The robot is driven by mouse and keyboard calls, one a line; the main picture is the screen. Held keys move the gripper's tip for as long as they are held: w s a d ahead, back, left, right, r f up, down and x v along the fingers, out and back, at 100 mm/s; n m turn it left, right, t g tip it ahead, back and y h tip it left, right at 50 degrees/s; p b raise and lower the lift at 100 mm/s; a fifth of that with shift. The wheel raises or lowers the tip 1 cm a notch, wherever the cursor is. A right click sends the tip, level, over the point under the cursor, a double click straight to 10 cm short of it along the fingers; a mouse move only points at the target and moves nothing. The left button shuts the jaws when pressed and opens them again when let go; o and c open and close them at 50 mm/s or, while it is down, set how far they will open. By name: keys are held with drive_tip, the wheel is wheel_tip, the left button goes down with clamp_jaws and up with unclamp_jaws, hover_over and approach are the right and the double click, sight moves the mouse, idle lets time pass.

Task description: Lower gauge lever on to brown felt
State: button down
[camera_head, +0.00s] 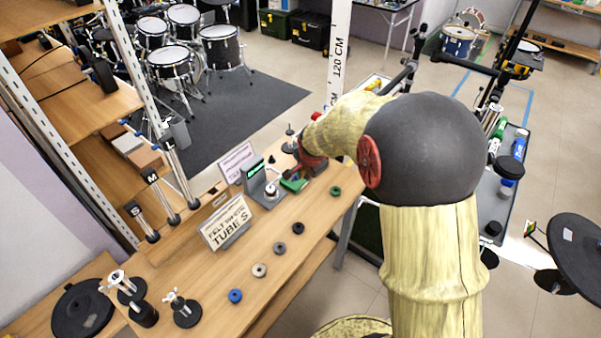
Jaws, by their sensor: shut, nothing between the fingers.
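The gauge (256,184) is a small grey upright device with a green-lit display, standing on the wooden bench behind the "FELT SWATCH TUBE S" sign. A small silver and dark part (271,190) sits at its front; I cannot tell whether this is the lever or a felt under it. No brown felt can be made out clearly. My gripper (297,172), red and dark, is just right of the gauge, at the end of my pale yellow arm. It is shut and empty. The forearm hides part of the bench's far right end.
Several felt rings lie in a row along the bench: blue (235,296), cream (259,270), dark ones (279,248) and green (335,190). A green pad (293,184) lies by my gripper. The lettered sign (227,223) stands left. Metal stands (181,309) occupy the near left.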

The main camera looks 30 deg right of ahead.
drive_tip(key=s+r+p, duration=0.1)
drive_tip(key=s+r, duration=0.2)
drive_tip(key=s, duration=0.2)
drive_tip(key=shift+s, duration=0.15)
drive_tip(key=shift+r, duration=0.1)
idle(0.3)
drive_tip(key=s+a+r+n+g+y, duration=0.1)
drive_tip(key=s+a+n, duration=0.1)
drive_tip(key=s+n, duration=0.25)
drive_tip(key=s+a+n+g, duration=0.2)
drive_tip(key=s+a+n, duration=0.1)
drive_tip(key=s, duration=0.3)
drive_tip(key=s+a+r+n+t, duration=0.1)
drive_tip(key=s+a+r+n, duration=0.3)
drive_tip(key=s+a+r, duration=0.2)
drive_tip(key=s+a+r+n+t+y, duration=0.1)
drive_tip(key=s+a+r+n, duration=0.3)
drive_tip(key=r, duration=0.6)
drive_tip(key=shift+s+a+r+t, duration=0.25)
drive_tip(key=shift+s+a+t, duration=0.55)
drive_tip(key=shift+s+a, duration=0.35)
